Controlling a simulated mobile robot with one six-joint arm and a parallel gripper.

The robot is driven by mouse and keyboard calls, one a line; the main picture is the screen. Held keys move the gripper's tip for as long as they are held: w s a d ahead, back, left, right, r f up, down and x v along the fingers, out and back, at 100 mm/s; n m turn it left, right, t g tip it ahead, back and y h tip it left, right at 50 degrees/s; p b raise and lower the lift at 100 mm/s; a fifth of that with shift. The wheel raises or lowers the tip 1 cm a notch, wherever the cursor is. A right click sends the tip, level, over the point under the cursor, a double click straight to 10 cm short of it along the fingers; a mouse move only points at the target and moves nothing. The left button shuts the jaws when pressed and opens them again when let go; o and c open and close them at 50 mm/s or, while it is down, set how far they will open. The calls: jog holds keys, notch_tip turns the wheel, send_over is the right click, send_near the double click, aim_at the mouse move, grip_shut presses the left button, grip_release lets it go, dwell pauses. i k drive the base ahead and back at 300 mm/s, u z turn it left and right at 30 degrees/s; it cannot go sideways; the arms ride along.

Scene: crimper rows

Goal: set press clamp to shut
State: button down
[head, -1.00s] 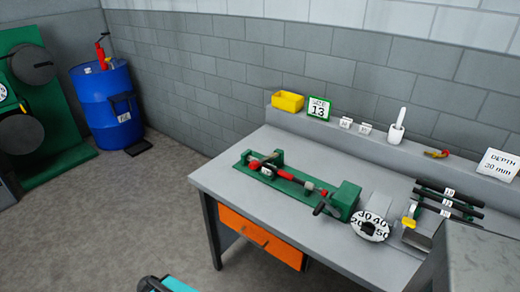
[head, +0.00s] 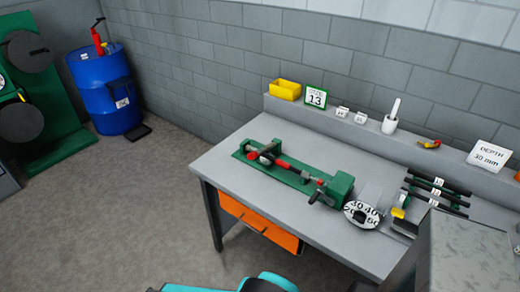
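A green bench press (head: 341,187) lies along the grey workbench, with a long green bed and a block at its right end. A clamp with a red part and a dark round part (head: 266,157) stands at the left end of its bed. A rod with red sections runs from there toward the block. A dark lever sticks out at the block's front. The clamp is too small to tell whether it is open or shut. My gripper is not in view; only teal and black parts of my arm show at the bottom edge, apart from the press.
A white numbered dial (head: 362,214) and several black-handled tools (head: 436,186) lie right of the press. A yellow bin (head: 284,90), a "13" card (head: 315,97) and a depth card (head: 489,155) stand on the back ledge. A blue drum (head: 106,90) stands left. Floor before the bench is open.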

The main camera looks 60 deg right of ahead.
aim_at(252, 155)
jog(key=z, duration=1.05)
jog(key=k, duration=0.85)
jog(key=u, duration=0.4)
jog(key=i, duration=1)
jog(key=z, duration=0.1)
